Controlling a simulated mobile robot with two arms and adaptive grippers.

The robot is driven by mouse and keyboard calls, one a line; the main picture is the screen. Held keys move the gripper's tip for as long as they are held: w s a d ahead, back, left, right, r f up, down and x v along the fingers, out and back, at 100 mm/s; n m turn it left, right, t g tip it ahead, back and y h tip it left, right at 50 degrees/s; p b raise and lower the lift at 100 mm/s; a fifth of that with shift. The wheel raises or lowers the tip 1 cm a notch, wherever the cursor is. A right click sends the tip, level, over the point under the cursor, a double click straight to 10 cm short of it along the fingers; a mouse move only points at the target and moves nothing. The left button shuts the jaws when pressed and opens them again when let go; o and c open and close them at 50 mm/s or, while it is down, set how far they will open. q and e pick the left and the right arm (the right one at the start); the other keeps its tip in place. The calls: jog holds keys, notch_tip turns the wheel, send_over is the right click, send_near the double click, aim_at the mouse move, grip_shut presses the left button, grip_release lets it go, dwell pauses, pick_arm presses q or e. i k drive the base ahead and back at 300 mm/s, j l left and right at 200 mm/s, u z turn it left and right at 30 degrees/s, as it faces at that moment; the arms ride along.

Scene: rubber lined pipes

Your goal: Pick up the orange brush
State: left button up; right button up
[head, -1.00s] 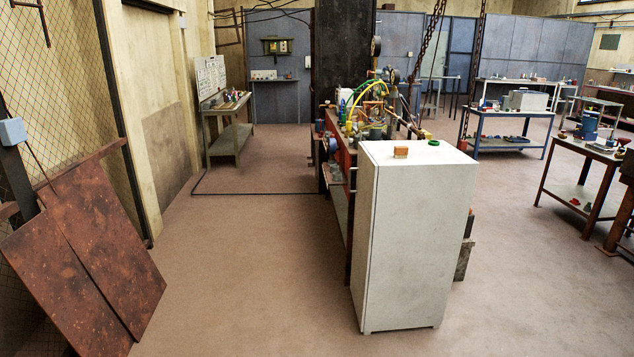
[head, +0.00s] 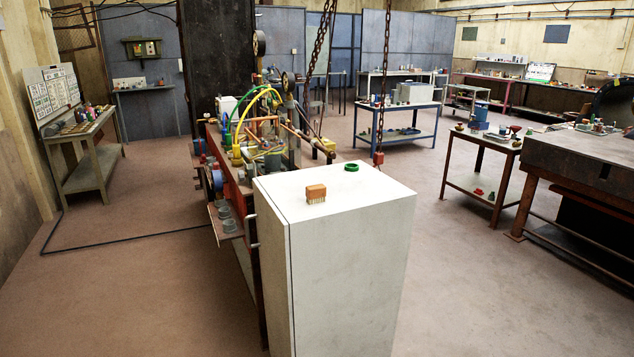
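The orange brush (head: 316,193) stands on top of a white cabinet (head: 350,193), with its orange block up and its pale bristles down.
A cluttered workbench (head: 238,167) with pipes and hoses adjoins the cabinet behind and to the left. Chains (head: 381,90) hang behind the cabinet. A small table (head: 478,185) and a heavy bench (head: 585,158) stand at right. Floor (head: 140,290) is open on both sides.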

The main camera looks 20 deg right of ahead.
aim_at(314, 193)
jog(key=i+l, duration=0.4)
jog(key=l, duration=0.15)
jog(key=i+l+u, duration=0.1)
jog(key=i+l, duration=0.35)
jog(key=l, duration=0.1)
